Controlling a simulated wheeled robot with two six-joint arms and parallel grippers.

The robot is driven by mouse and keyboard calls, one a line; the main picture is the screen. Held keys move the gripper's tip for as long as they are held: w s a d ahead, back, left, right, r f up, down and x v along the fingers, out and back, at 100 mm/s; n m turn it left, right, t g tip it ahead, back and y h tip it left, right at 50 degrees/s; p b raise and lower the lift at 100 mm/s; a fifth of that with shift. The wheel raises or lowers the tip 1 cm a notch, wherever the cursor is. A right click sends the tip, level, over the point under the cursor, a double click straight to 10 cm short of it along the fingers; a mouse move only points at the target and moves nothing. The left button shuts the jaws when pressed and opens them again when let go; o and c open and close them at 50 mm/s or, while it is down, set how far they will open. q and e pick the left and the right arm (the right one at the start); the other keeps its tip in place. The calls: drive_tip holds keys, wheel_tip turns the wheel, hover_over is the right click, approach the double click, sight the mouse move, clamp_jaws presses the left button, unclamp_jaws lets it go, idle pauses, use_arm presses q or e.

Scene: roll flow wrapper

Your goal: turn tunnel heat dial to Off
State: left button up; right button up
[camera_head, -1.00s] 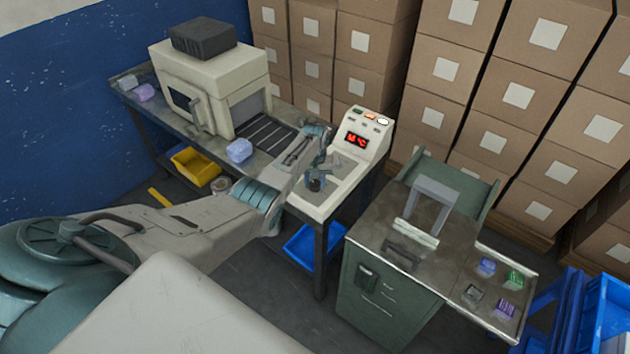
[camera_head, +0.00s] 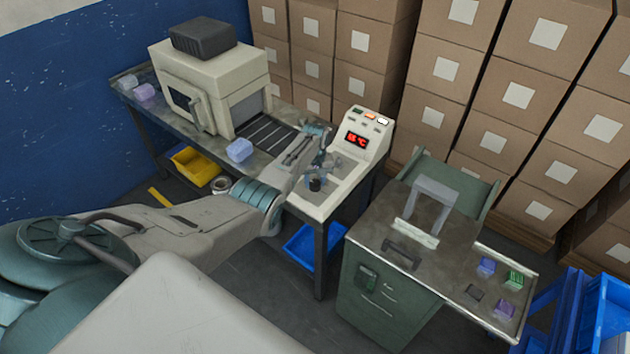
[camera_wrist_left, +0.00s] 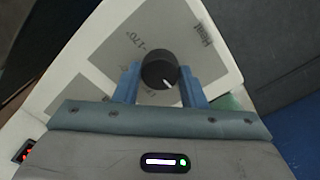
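The tunnel heat dial is a round black knob with a white pointer line, on the sloped grey and cream control panel (camera_head: 337,194). In the left wrist view the dial (camera_wrist_left: 158,68) sits between the two blue fingers of my left gripper (camera_wrist_left: 160,76), which lie close against both its sides. Its pointer aims down and slightly right in that view. "Heat" and a "170°" mark are printed nearby; an Off mark cannot be made out. In the head view my left gripper (camera_head: 316,176) is at the dial (camera_head: 315,186). My right gripper is not in view.
A red lit display (camera_head: 356,139) and several buttons stand behind the dial. The cream heat tunnel (camera_head: 212,88) and its conveyor are to the left, with a lilac pack (camera_head: 239,150) near the arm. A green workbench (camera_head: 385,300) stands to the right. Stacked cartons line the back.

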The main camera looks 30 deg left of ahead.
sight(315, 183)
use_arm(q)
drive_tip(key=o, duration=0.3)
drive_tip(key=shift+r, duration=0.1)
drive_tip(key=shift+o, duration=0.5)
drive_tip(key=shift+r+b, duration=0.35)
drive_tip(key=shift+r, duration=0.45)
wheel_tip(315, 183, up, 9)
drive_tip(key=b, duration=0.2)
